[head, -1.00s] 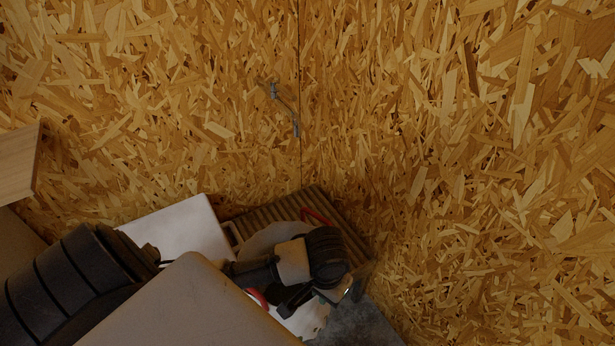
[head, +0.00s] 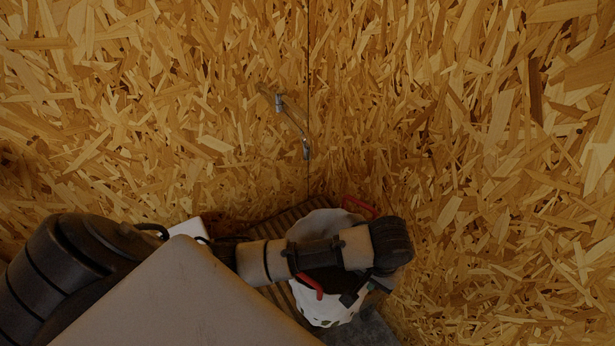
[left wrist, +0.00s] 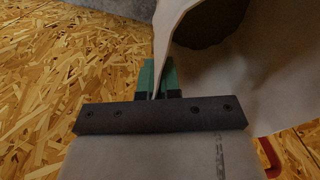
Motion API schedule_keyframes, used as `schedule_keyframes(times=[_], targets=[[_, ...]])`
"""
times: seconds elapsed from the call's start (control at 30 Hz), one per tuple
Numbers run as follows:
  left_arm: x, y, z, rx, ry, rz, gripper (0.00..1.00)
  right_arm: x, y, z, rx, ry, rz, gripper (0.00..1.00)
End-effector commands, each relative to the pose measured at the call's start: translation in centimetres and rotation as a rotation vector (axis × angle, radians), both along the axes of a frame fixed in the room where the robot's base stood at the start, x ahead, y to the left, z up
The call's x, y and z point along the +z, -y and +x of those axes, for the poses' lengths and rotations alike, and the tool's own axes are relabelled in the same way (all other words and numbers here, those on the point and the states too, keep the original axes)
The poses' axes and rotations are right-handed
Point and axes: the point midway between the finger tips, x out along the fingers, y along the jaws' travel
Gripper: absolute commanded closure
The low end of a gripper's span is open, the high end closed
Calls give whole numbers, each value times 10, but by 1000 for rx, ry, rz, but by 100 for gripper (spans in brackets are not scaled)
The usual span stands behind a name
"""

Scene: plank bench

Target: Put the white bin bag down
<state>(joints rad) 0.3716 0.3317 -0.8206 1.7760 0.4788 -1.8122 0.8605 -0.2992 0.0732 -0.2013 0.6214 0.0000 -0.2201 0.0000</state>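The white bin bag (head: 328,312) is at the lower middle of the head view, with a dark opening and partly hidden behind my left arm. Its pale far rim shows above the arm. My left gripper (head: 352,298) is at the bag, small and dark in the head view. In the left wrist view, the green-padded fingers of my left gripper (left wrist: 158,78) are shut on the thin rim of the white bag (left wrist: 270,75), with its dark inside to the right. The bag's underside is hidden, so I cannot tell whether it touches anything below. My right gripper is not in view.
A brown ribbed surface (head: 262,222) lies behind the bag, with a red handle-like part (head: 360,206) beside its rim. A white flat thing (head: 188,229) is left of it. A grey surface (head: 368,332) shows below. Chipboard walls with a metal hook (head: 292,122) stand close behind.

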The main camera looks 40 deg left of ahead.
Motion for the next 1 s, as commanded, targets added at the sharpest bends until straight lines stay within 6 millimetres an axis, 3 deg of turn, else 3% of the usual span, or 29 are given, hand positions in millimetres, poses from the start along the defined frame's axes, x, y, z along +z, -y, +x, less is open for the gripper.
schedule_keyframes(times=[0.1,0.23,0.73,1.0], targets=[[-2,9,8,-3,7,14,100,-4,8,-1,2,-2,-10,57],[-7,5,14,-1,8,21,100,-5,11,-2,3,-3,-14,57],[-60,-72,59,0,7,22,100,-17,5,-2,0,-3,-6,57],[-73,-88,70,-3,8,18,100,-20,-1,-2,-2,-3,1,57]])
